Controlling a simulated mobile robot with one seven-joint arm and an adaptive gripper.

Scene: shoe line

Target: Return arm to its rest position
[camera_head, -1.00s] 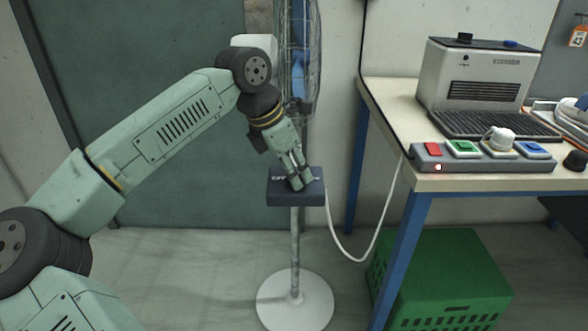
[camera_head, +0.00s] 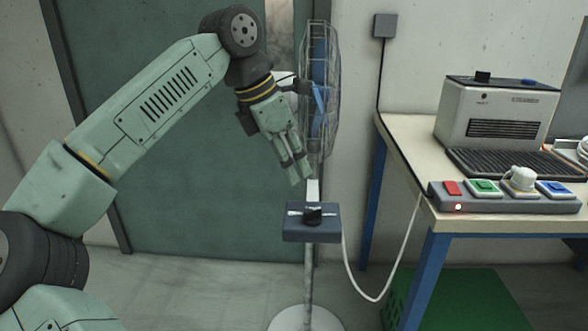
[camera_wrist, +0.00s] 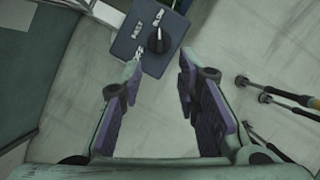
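My gripper (camera_head: 298,174) is raised above and slightly left of the fan's control box (camera_head: 318,231) in the head view. In the wrist view my gripper (camera_wrist: 157,88) has its two fingers spread apart with nothing between them. The control box shows beyond the fingertips in the wrist view (camera_wrist: 131,47), with a black knob (camera_wrist: 159,40) on its face and white markings. The knob also shows in the head view (camera_head: 312,214). My gripper is apart from the knob.
The caged fan (camera_head: 320,95) stands right behind my gripper. To the right, a table (camera_head: 408,150) carries a grey machine (camera_head: 497,113) and a power strip (camera_head: 504,203) with coloured switches and a lit red light. A green crate (camera_head: 455,298) sits below. A white cable hangs between strip and fan.

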